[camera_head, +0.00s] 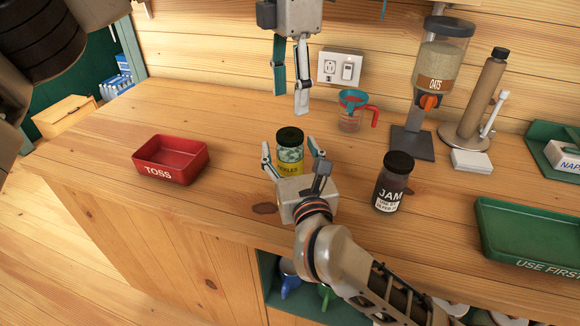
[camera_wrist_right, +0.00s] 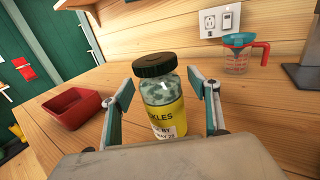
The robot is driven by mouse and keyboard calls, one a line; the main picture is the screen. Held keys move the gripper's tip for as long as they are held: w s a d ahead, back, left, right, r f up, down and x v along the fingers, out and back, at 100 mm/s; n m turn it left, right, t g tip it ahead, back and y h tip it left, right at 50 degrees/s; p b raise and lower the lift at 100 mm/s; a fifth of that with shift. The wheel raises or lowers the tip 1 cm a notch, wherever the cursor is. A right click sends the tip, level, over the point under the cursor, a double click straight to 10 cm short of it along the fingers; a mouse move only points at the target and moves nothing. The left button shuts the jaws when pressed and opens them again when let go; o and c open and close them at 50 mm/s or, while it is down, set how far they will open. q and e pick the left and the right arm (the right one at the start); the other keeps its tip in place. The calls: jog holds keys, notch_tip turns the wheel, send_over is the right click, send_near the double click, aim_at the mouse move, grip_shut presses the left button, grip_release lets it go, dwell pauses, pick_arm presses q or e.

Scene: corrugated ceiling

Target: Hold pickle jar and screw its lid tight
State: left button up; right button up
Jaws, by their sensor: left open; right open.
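The pickle jar (camera_head: 290,155) stands upright on the wooden counter, with a yellow label and a dark lid (camera_head: 289,136) on top. It also shows in the right wrist view (camera_wrist_right: 160,103), its lid (camera_wrist_right: 154,65) seated on the mouth. My right gripper (camera_head: 292,157) is open around the jar, one finger on each side. In the right wrist view a gap shows between each finger and the glass. My left gripper (camera_head: 292,105) is open, pointing down, above and behind the jar, clear of the lid. The jar's lower part is hidden by my right gripper's body in the head view.
A jam jar (camera_head: 392,183) stands close to the right of my right gripper. A red TOSS tray (camera_head: 185,176) is at left, a green tray (camera_head: 520,232) at right. Behind stand a measuring cup (camera_head: 350,112), oats dispenser (camera_head: 438,80) and paper-towel-type holder (camera_head: 480,100). Counter between red tray and jar is clear.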

aim_at(290, 134)
jog(key=shift+w, duration=0.15)
jog(key=shift+c, duration=0.4)
grip_shut()
pick_arm(q)
jog(key=n, duration=2.2)
jog(key=shift+n, duration=0.3)
jog(key=shift+f, duration=4)
